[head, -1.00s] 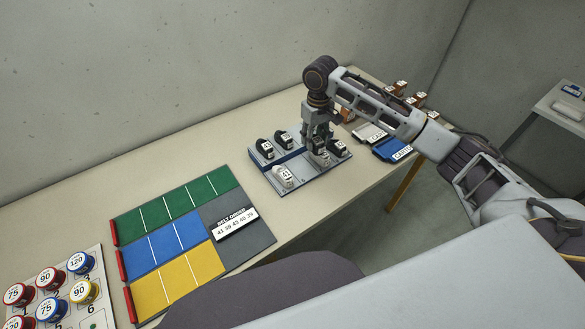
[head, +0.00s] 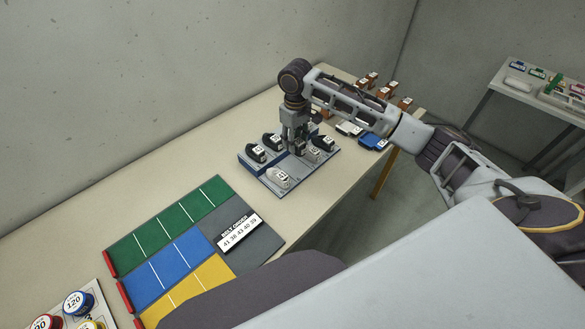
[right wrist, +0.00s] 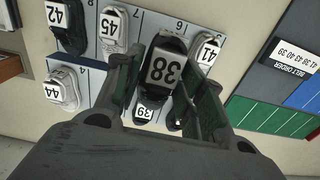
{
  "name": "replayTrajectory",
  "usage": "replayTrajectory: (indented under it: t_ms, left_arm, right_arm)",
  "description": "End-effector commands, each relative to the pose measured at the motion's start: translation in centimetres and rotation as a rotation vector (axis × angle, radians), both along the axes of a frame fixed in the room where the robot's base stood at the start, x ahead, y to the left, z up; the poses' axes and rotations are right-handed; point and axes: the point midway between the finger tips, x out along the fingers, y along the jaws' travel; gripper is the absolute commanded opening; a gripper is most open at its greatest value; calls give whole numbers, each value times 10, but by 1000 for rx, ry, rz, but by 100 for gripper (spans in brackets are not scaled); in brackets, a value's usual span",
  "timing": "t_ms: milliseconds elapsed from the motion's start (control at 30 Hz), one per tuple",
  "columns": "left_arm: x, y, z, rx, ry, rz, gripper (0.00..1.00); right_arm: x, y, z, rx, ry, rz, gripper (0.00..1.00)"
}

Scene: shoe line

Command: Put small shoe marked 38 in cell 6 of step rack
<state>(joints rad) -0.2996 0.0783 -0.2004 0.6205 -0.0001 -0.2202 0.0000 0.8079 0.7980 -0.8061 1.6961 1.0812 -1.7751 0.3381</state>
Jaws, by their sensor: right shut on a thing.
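My right gripper (head: 296,146) is shut on the black small shoe marked 38 (right wrist: 163,66), seen between its fingers in the right wrist view. The step rack (head: 303,173) is under it. The printed 6 of cell 6 (right wrist: 179,25) shows beside the held shoe's toe, between the white shoe marked 45 (right wrist: 112,28) and the white shoe marked 41 (right wrist: 207,49). The held shoe covers part of that cell; I cannot tell whether it touches the rack. A shoe marked 39 (right wrist: 144,113) is partly hidden by the held shoe. My left gripper is not in view.
Shoes marked 42 (right wrist: 66,22) and 44 (right wrist: 62,90) also stand on the rack. A belt order card (head: 240,232) lies on a mat with green, blue and yellow fields. Blue and white trays and brown items stand beyond the rack. Bare table lies behind the rack.

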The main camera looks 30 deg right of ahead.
Motion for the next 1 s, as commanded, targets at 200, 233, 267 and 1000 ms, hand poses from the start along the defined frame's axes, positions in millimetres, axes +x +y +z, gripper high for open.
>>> replayTrajectory:
  t_ms: [200, 233, 267, 1000]
  left_arm:
    - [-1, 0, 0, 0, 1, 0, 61]
    - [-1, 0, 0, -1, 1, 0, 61]
    - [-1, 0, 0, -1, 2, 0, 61]
    - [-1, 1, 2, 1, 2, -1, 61]
  right_arm:
    - [-1, -1, 0, 0, 0, 25, 15]
    - [-1, -1, 0, 0, 0, 27, 15]
    - [-1, -1, 0, 0, 0, 29, 15]
    - [-1, -1, -40, -1, 2, 29, 15]
